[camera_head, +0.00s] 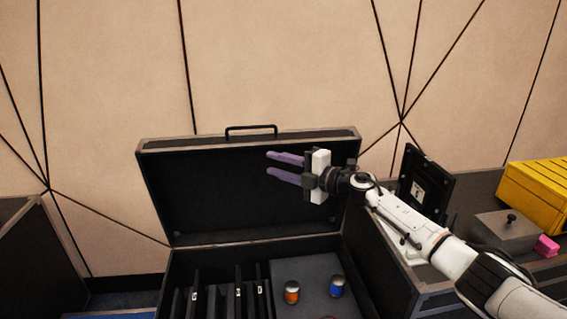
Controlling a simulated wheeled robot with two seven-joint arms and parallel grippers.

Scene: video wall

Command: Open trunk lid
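The trunk is a black case with grey edges. Its lid (220,195) stands raised and upright at the back, with a black handle (251,129) on its top edge. The trunk's lower part (250,245) is open towards me. My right gripper (269,164) reaches in from the right, in front of the lid's inner face. Its two purple fingers are parallel and apart, with nothing between them. I cannot tell whether they touch the lid. My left gripper is not in view.
Black upright panels (215,302), an orange can (291,291) and a blue can (337,286) are in the trunk. A beige wall stands behind.

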